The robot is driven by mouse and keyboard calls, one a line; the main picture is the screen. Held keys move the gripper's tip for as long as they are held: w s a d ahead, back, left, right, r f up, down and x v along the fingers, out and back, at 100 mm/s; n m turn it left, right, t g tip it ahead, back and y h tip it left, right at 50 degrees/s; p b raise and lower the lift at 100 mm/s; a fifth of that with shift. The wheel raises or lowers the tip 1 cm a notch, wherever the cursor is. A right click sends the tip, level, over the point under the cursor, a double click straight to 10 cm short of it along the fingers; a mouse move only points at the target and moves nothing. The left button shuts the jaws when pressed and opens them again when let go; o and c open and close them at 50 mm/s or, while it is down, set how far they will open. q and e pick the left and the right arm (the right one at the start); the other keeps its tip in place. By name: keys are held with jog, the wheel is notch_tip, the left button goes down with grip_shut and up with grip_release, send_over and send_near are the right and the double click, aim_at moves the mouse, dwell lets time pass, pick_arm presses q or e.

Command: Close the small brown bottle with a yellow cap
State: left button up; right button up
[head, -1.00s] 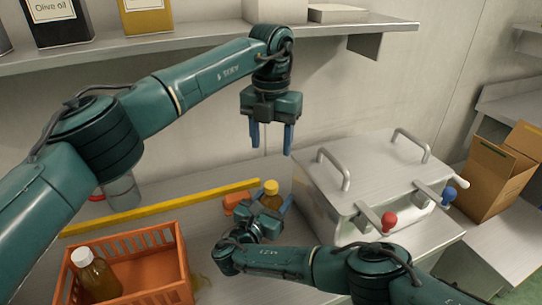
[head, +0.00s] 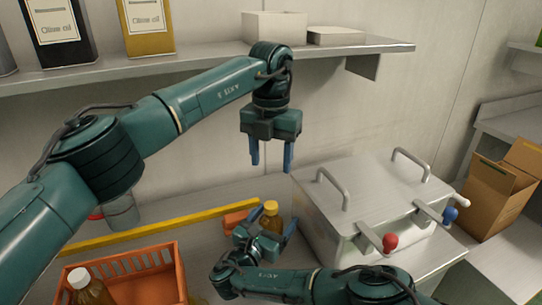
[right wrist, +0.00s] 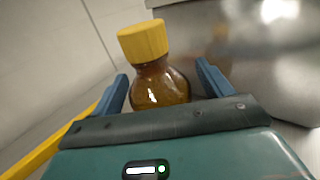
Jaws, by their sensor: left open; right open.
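The small brown bottle (head: 271,223) stands on the metal bench, left of the steel box. Its yellow cap (head: 271,207) sits on the mouth; I cannot tell how tight. In the right wrist view the amber glass bottle (right wrist: 160,88) and the yellow cap (right wrist: 143,42) show clearly. My right gripper (head: 271,226) is open, low at the bottle, with a finger on each side; the lower body is hidden behind the gripper. My left gripper (head: 271,163) is open and empty, pointing down above the cap with a clear gap.
A steel box (head: 370,190) with handles and red and blue knobs stands close right of the bottle. A yellow bar (head: 165,226) and an orange object (head: 234,219) lie to the left. An orange crate (head: 150,270) holds a white-capped bottle (head: 90,290). A shelf (head: 190,62) runs behind.

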jog(key=v, duration=0.7)
jog(key=shift+s, duration=0.1)
